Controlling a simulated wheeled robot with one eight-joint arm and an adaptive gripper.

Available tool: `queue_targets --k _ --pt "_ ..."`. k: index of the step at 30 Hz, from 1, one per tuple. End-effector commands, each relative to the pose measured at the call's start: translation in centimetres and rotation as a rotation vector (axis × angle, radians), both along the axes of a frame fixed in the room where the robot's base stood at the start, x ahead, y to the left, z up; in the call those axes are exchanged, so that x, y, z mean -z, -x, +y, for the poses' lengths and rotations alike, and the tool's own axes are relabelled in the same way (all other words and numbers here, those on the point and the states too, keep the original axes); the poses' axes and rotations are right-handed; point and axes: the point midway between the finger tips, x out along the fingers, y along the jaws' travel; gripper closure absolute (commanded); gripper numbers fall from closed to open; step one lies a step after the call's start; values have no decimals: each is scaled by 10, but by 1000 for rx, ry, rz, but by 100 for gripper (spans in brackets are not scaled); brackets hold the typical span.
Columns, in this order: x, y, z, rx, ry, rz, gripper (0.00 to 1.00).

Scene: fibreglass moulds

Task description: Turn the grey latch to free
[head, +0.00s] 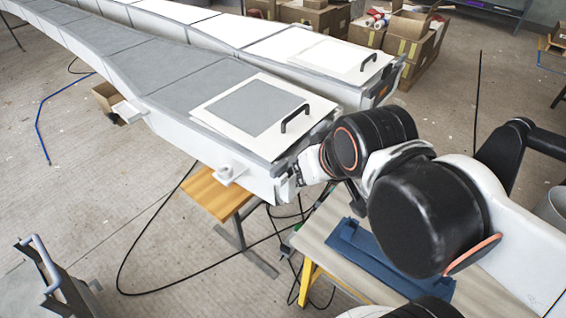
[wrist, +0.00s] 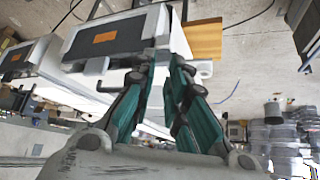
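My gripper (wrist: 164,64) is at the near end of the closest long mould (head: 240,160). In the wrist view its two teal fingers reach toward the mould's end, with a narrow gap between their tips. I see nothing clearly held. In the head view my own arm hides most of the gripper. A small pale grey fitting with an upright peg (head: 228,175) sticks out from the mould's side near that end. It may be the grey latch. A pale piece (wrist: 204,68) shows just right of the fingertips in the wrist view; I cannot tell whether they touch it.
A lid panel with a black handle (head: 295,118) lies on the mould's top. A second mould (head: 330,60) runs alongside behind. A wooden stand (head: 217,196) is under the near end. A workbench with blue material (head: 375,262) is below my arm. Cables cross the floor.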

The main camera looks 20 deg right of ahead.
Motion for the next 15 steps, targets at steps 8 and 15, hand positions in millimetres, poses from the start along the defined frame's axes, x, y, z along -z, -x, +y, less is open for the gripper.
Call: queue_targets --k 8,15 --pt "-32 -27 3 170 -111 121 77" --pt "-53 -61 7 427 -224 282 77"
